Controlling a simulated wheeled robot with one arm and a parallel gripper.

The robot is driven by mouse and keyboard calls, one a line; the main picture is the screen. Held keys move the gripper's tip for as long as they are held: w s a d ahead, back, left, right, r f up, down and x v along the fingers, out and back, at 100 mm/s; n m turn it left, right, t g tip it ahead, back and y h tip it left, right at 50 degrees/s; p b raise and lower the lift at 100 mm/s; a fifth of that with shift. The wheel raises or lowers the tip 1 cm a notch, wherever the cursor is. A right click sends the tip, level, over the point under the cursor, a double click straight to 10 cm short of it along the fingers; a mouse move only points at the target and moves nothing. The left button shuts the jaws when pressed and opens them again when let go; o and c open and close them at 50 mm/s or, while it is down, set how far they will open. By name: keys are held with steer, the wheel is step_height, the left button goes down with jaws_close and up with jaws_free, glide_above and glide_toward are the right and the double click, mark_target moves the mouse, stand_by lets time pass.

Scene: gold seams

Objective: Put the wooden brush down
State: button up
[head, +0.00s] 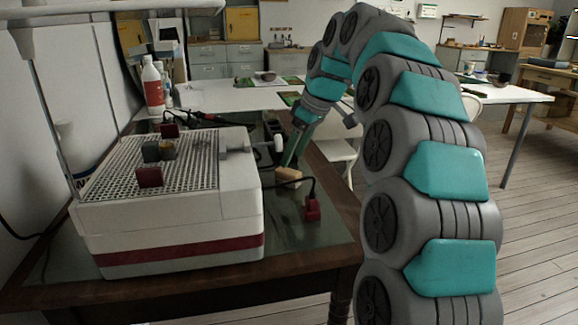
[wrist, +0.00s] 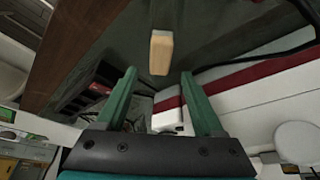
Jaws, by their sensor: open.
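The wooden brush shows as a pale wooden block (head: 289,175) on the dark tabletop, close beside the white machine's right side. In the wrist view the wooden block (wrist: 161,52) is ahead of the fingertips, roughly midway between them; I cannot make out bristles. My gripper (head: 291,160) reaches down over the table, its green fingertips just above the block. In the wrist view my gripper (wrist: 158,75) has its fingers wide apart, with nothing clamped between them. I cannot tell whether a fingertip touches the block.
A white machine (head: 242,215) with a red stripe and perforated top fills the table's left; small dark blocks (head: 149,177) sit on it. A red plug-like piece (head: 312,210) with a black cable lies right of the brush. A white bottle (head: 153,86) stands behind. Bare tabletop (head: 300,238) lies in front.

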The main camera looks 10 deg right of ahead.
steer(key=v, duration=0.5)
steer(key=shift+s+r, duration=0.1)
steer(key=shift+r, duration=0.3)
